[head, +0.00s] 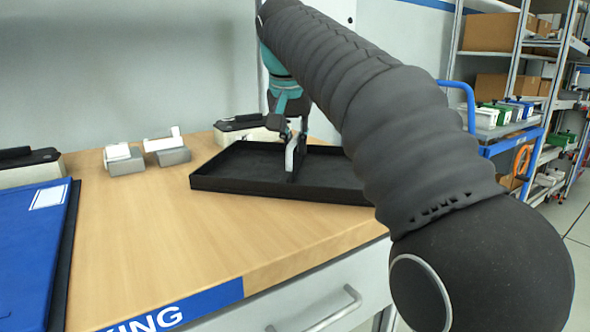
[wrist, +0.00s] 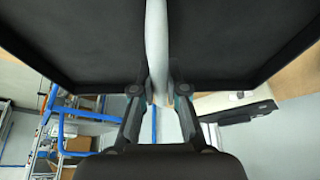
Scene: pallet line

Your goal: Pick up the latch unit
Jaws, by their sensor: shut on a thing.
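My gripper (head: 293,138) is over the middle of a black tray (head: 235,185) on the wooden bench, pointing down. It is shut on a slim, light grey upright piece (head: 291,156) at the tray's divider. In the wrist view this piece (wrist: 157,45) runs between my two fingertips, with dark tray floor on both sides. I cannot tell whether it is the latch unit or part of the tray, or whether its lower end touches the tray. Two small grey blocks with white tops, one on the left (head: 123,160) and one on the right (head: 168,150), stand left of the tray.
A blue folder-like panel (head: 35,250) lies at the bench's left. Black-topped pale devices stand at the far left (head: 30,167) and behind the tray (head: 243,128). The bench front (head: 170,240) is clear. A blue-framed cart (head: 510,135) and shelves stand at the right.

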